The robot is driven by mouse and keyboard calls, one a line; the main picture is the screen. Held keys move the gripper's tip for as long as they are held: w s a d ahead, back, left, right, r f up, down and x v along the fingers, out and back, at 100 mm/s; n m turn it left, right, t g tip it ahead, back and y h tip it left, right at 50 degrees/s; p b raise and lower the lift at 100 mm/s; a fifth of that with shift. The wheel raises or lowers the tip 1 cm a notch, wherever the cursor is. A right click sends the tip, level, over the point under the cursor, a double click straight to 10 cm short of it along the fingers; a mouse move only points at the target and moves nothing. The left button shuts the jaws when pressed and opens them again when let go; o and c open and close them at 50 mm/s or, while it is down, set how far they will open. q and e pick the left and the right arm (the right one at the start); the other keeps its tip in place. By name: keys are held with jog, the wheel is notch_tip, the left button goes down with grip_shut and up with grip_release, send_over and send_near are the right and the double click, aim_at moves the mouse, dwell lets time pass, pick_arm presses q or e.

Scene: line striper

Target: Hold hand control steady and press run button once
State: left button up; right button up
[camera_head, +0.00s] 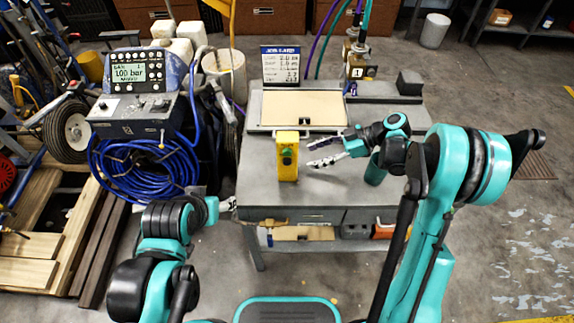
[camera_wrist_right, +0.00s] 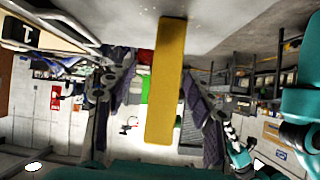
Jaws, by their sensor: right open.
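The hand control is a yellow upright box (camera_head: 287,157) standing on the grey workbench (camera_head: 255,190). A small greenish button-like patch (camera_head: 286,154) shows on its front; no label is legible. My right gripper (camera_head: 312,154) is open, just right of the box and pointing at it, apart from it in the head view. In the right wrist view the yellow box (camera_wrist_right: 164,85) shows between the two spread fingers, with gaps on both sides. My left gripper (camera_head: 229,203) is low by the bench's left edge, away from the box; its small fingers do not show their opening clearly.
A control console with a display (camera_head: 140,77) and coiled blue hose (camera_head: 140,165) stand left of the bench. A beige panel (camera_head: 303,108) and price-like sign (camera_head: 281,65) are behind the box. The bench front is clear.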

aim_at(291, 169)
jog(key=shift+w+f+n, duration=0.15)
jog(key=shift+f+n, duration=0.25)
jog(key=shift+f, duration=0.45)
jog(key=shift+d+f, duration=0.2)
jog(key=shift+s+d+n+g, duration=0.15)
jog(key=shift+s+n+g, duration=0.15)
jog(key=shift+s, duration=0.3)
jog(key=shift+s+a+f, duration=0.1)
jog(key=shift+s+a, duration=0.05)
jog(key=shift+a, duration=0.2)
jog(key=b+x, duration=0.3)
jog(key=x, duration=0.5)
pick_arm(q)
jog(key=shift+s+f+b, duration=0.15)
jog(key=shift+f+b, duration=0.05)
jog(key=shift+f, duration=0.9)
jog(key=shift+s+f+b, duration=0.15)
jog(key=shift+f+b, duration=0.05)
jog(key=shift+f, duration=0.9)
pick_arm(e)
jog(key=shift+a+f, duration=0.15)
jog(key=shift+a, duration=0.4)
jog(key=shift+c, duration=0.4)
